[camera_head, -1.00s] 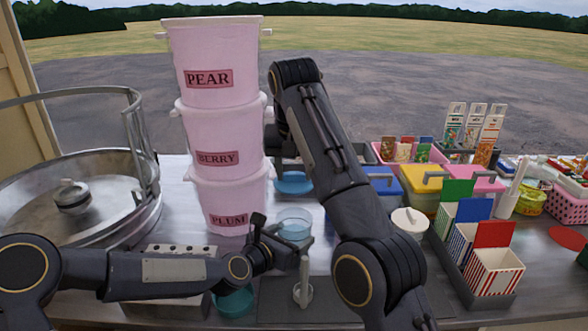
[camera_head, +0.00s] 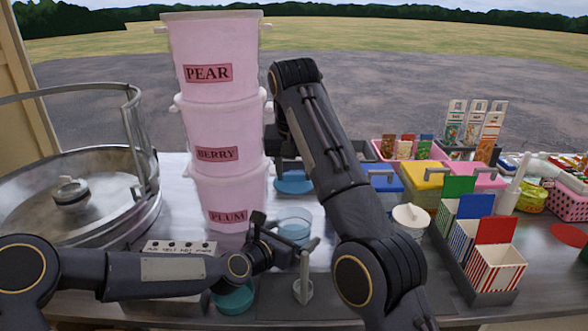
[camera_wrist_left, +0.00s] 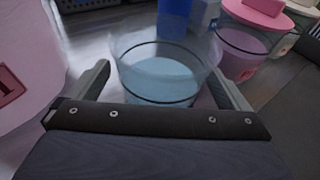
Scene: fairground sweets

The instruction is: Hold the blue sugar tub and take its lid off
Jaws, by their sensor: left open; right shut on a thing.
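The blue sugar tub (camera_head: 295,228) is a clear round tub with pale blue contents, standing upright with its top uncovered. It also shows in the left wrist view (camera_wrist_left: 160,80). My left gripper (camera_head: 284,236) is open, with its fingers on either side of the tub; whether they touch it I cannot tell. My right gripper (camera_head: 288,166) is behind the tub, pointing down and partly hidden by its own arm. It is shut on a round blue lid (camera_head: 294,186), apart from the tub and behind it in the head view.
Three stacked pink buckets (camera_head: 228,190) stand close left of the tub. A metal pan (camera_head: 110,215) is at far left. Tubs with handled lids, including a yellow one (camera_head: 424,175), and a rack of striped boxes (camera_head: 495,268) fill the right. A teal round thing (camera_head: 233,299) lies under my left arm.

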